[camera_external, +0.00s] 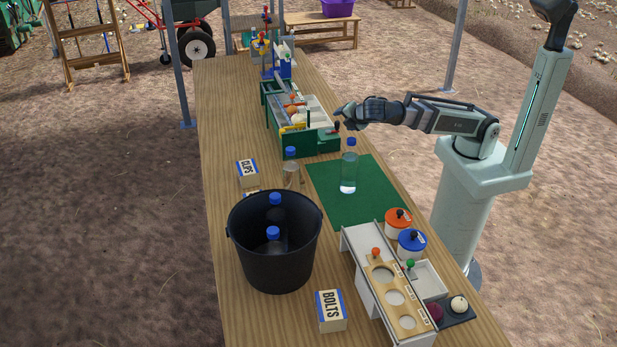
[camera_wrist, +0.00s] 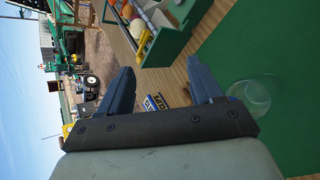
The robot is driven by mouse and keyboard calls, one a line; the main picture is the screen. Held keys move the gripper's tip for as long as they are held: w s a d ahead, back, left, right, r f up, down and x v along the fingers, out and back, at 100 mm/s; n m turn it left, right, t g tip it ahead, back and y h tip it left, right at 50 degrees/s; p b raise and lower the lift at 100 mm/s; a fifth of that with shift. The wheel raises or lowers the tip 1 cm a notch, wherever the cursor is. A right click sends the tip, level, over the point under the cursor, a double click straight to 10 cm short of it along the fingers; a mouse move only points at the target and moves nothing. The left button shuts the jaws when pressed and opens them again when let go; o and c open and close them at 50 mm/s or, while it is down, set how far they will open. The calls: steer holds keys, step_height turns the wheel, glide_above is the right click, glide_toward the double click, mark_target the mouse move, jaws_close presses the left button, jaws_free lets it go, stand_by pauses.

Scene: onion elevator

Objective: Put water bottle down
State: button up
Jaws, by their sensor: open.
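A clear water bottle (camera_external: 348,172) with a blue cap stands upright on the green mat (camera_external: 325,195). My gripper (camera_external: 341,112) is open and empty, above and beyond this bottle in the external view and apart from it. In the wrist view its two fingers (camera_wrist: 162,75) are spread with nothing between the tips. A clear round shape (camera_wrist: 252,96), probably a bottle, shows beside the right finger over the mat. Another clear bottle (camera_external: 290,172) with a blue cap stands left of the mat. Two more blue-capped bottles (camera_external: 273,233) are in the black bucket (camera_external: 262,262), their lower parts hidden.
A green divided crate (camera_external: 322,141) with colourful items lies just beyond the mat. A CLIPS box (camera_external: 247,172) and BOLTS box (camera_external: 330,311) flank the bucket. A white rack (camera_external: 360,262) and lidded pots (camera_external: 398,224) stand near the front right. The mat's left part is bare.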

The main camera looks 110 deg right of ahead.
steer(key=s+d+r+m+t+y, duration=0.15)
steer(key=r+m+y, duration=0.25)
steer(key=m+y, duration=0.9)
steer(key=s+r+m+y, duration=0.35)
steer(key=m+y, duration=0.25)
steer(key=m, duration=1.2)
glide_toward(352, 138)
steer(key=x, duration=0.7)
steer(key=shift+a+r, duration=0.3)
steer(key=shift+d+f+x, duration=0.15)
steer(key=shift+x, duration=1.3)
steer(key=shift+d+f+x, duration=0.1)
steer(key=shift+d+x, duration=0.05)
steer(key=shift+x, duration=1.3)
